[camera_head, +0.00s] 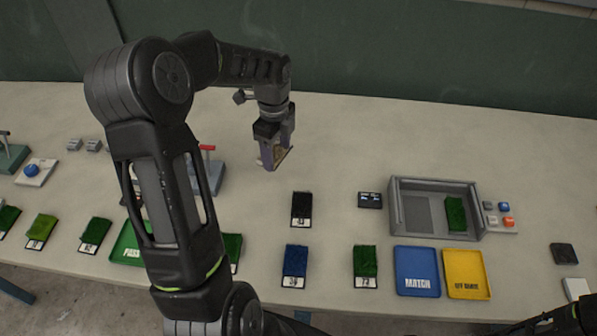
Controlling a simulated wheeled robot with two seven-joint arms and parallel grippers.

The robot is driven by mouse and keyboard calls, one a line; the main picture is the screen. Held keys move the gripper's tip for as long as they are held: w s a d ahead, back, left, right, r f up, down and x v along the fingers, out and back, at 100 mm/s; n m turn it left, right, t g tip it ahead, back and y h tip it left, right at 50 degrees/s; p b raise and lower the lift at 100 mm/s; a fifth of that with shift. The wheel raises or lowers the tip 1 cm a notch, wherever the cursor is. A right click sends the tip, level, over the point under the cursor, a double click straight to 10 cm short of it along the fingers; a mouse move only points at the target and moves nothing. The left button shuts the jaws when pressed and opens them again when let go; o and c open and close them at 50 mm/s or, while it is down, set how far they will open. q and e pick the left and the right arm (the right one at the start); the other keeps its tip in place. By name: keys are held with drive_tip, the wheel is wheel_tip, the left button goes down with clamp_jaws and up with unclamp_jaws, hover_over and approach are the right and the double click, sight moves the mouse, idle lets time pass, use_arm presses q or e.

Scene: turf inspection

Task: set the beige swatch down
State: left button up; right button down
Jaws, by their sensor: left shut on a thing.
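My left gripper (272,148) hangs above the table at the upper middle of the head view, fingers pointing down. It is shut on a small, thin piece, which I take to be the beige swatch (284,158); only a tan sliver with a dark edge shows beside the fingers. The piece is tilted and seems to be above the tabletop, though the exact gap is hard to tell. My right gripper is not clearly in view; only a dark part of me shows at the bottom right corner.
Black (301,205), blue (295,261) and green (365,262) swatches lie in front. A grey tray (433,184) holds a green swatch. Blue MATCH (416,271) and yellow (466,273) trays sit before it. A red-handled device (209,170) stands left. Table behind the tray is clear.

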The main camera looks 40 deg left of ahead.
use_arm(q)
drive_tip(key=shift+f, duration=0.1)
drive_tip(key=b, duration=0.1)
hover_over(280, 185)
wheel_tip(280, 185, down, 6)
drive_tip(key=shift+a+f, duration=0.1)
drive_tip(key=shift+f, duration=0.05)
drive_tip(key=shift+f+b, duration=1.4)
drive_tip(key=shift+f, duration=0.35)
drive_tip(key=shift+f, duration=0.15)
drive_tip(key=o, duration=1.3)
